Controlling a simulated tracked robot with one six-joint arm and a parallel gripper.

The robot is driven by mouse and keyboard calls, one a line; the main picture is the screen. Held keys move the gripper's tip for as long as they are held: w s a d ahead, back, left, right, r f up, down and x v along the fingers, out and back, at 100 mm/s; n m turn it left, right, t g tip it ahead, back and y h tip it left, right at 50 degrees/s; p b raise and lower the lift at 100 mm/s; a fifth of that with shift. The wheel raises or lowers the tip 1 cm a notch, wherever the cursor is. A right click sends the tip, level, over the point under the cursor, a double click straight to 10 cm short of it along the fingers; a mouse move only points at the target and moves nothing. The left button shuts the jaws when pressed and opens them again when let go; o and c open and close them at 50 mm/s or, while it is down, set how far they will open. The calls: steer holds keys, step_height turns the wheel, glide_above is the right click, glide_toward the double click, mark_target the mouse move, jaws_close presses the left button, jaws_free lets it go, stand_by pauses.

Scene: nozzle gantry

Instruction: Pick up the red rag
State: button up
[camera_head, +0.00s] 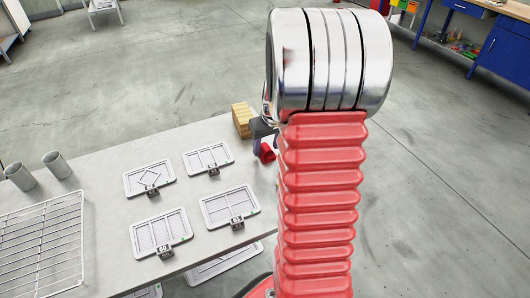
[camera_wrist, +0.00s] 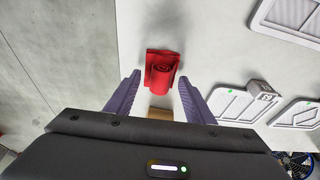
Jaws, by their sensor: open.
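The red rag (camera_wrist: 161,72) lies rolled up on the light table (camera_wrist: 215,50), near the table's edge, in the wrist view. In the head view only a small part of the rag (camera_head: 266,152) shows beside my arm. My gripper (camera_wrist: 160,84) is open, with its two purple fingers on either side of the near part of the rag in the picture. Nothing is held. I cannot tell how high the fingers are above the table. In the head view my gripper (camera_head: 262,138) is mostly hidden behind my arm.
White trays with small tags, such as this one (camera_head: 207,159), lie left of the rag in the head view. A wooden block (camera_head: 242,119) stands at the table's far edge. A wire rack (camera_head: 40,245) and two grey cups (camera_head: 57,165) are at the left. Bare floor lies beyond the table.

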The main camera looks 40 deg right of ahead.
mark_target(267, 147)
steer(key=shift+c, duration=0.5)
jaws_close()
step_height(267, 147, up, 10)
stand_by(0.6)
